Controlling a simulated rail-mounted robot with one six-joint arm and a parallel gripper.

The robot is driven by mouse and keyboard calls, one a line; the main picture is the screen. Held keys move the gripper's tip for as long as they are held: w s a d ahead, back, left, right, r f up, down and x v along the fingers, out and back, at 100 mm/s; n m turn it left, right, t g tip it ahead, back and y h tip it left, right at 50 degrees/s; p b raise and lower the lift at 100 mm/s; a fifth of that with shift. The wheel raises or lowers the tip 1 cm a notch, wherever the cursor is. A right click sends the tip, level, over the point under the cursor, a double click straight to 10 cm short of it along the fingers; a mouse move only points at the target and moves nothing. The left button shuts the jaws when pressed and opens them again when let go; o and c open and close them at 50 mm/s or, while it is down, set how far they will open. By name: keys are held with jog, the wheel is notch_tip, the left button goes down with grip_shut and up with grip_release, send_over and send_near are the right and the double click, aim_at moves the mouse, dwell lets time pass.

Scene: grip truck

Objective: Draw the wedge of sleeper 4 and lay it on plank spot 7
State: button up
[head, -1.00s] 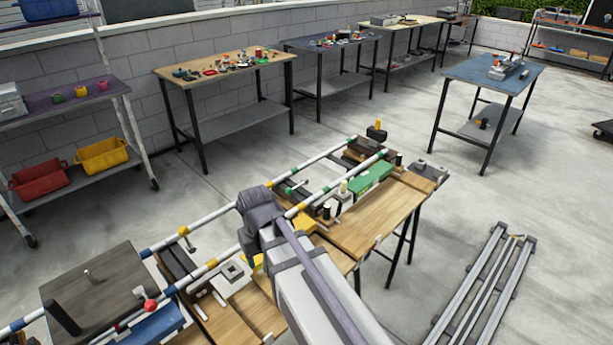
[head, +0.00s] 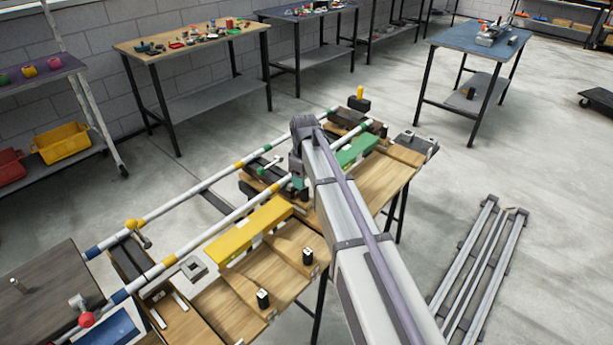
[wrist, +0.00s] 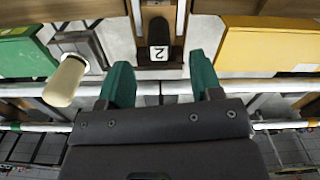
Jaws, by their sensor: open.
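My gripper (wrist: 160,72) is open and empty in the wrist view, its two green fingers apart. Beyond the fingertips, and between them, is a dark block with a white label reading 2 (wrist: 159,53). A cream rounded peg (wrist: 65,80) stands left of the fingers. In the head view my arm reaches over the bench and hides much of the spot under its end. Small black blocks with white tops (head: 308,256) (head: 263,298) stand on the wooden planks (head: 283,258). I cannot tell which piece is the wedge of sleeper 4, nor where plank spot 7 is.
A yellow beam (head: 250,232) and a green beam (head: 357,150) lie along the bench; both also show in the wrist view (wrist: 270,45) (wrist: 25,58). White rails (head: 228,168) with coloured bands run lengthwise. A grey rail frame (head: 478,265) lies on the floor at right.

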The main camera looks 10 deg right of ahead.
aim_at(305, 193)
notch_tip(305, 193, down, 7)
jog(key=b, duration=0.5)
jog(key=shift+r, duration=0.15)
jog(key=shift+d, duration=0.1)
jog(key=c, duration=1)
